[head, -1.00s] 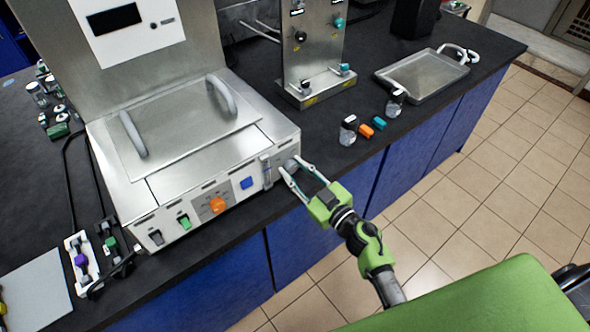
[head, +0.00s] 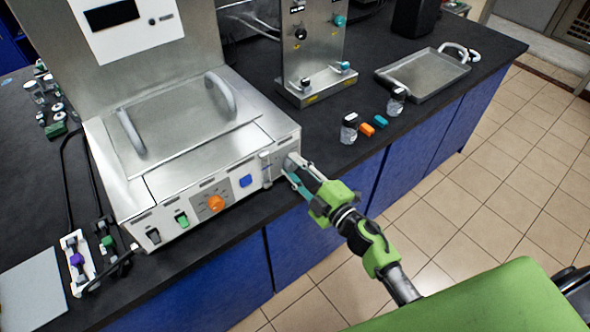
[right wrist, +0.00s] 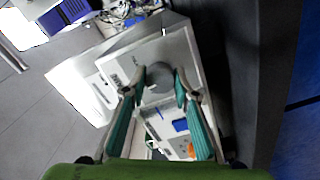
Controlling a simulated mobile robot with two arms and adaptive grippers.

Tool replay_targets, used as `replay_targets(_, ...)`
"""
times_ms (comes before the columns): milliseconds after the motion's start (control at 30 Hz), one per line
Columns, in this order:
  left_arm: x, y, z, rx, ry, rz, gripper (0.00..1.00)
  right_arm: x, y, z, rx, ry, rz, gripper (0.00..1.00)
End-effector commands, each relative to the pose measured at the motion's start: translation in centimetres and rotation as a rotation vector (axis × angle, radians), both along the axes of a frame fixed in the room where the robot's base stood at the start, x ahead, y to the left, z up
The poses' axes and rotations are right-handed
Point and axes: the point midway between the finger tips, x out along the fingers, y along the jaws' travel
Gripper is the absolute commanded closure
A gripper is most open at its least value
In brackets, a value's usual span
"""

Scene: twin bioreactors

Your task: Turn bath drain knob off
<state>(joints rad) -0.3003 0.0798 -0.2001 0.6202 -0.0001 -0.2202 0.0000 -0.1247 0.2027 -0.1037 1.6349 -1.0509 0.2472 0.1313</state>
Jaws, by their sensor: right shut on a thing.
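The bath (head: 180,165) is a steel box with a lid and a front panel. The grey drain knob (right wrist: 160,82) sits at the right end of this panel and shows between the two fingers in the right wrist view. My right gripper (head: 289,170) reaches the panel's right end, its fingers shut on the knob. It also shows in the right wrist view (right wrist: 160,90), with a teal-padded finger on each side of the knob. In the head view the fingers mostly hide the knob. My left gripper is not in view.
An orange knob (head: 216,203), a green switch (head: 182,220) and a blue button (head: 246,181) are on the same panel. Two small bottles stand right of the bath, one nearer (head: 349,128). A metal tray (head: 420,90) lies farther right. The floor before the bench is clear.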

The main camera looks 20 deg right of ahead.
Motion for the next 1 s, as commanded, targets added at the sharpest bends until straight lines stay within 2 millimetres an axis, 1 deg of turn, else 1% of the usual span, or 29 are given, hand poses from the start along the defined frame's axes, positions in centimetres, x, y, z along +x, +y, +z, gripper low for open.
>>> replay_targets(33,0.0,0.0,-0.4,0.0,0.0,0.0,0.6,0.0,0.0,-0.3,-0.042,-0.013,0.001,0.94)
replay_targets(500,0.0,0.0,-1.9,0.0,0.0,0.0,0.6,0.0,0.0,-0.2,-0.434,-0.156,0.002,0.94)
replay_targets(733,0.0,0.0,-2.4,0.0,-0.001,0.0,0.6,0.0,0.1,-0.2,-0.559,-0.201,0.002,0.94)
replay_targets(1000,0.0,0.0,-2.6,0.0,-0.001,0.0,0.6,0.0,0.0,-0.2,-0.631,-0.228,0.002,0.94)
